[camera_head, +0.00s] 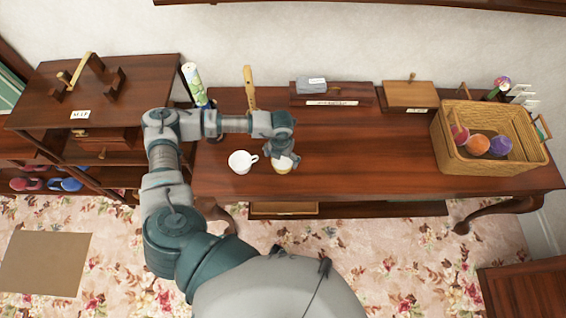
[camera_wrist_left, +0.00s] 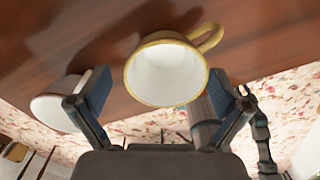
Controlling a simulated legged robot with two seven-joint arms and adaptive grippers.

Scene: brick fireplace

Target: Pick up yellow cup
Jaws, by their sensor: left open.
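The yellow cup (camera_head: 283,167) stands at the front edge of the long table, partly hidden by my left gripper (camera_head: 282,152). In the left wrist view the yellow cup (camera_wrist_left: 165,76) shows a yellow rim and handle and a white inside. My left gripper (camera_wrist_left: 160,92) is open, with its two blue-padded fingers apart and the cup's near rim between or just beyond them. I cannot tell whether the fingers touch it. My right gripper is not in view.
A white cup (camera_head: 241,162) stands just left of the yellow one; it also shows in the left wrist view (camera_wrist_left: 58,102). A wicker basket (camera_head: 488,164) with coloured balls stands at the right. The table's middle (camera_head: 360,150) is clear. A wooden shelf (camera_head: 110,85) stands left.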

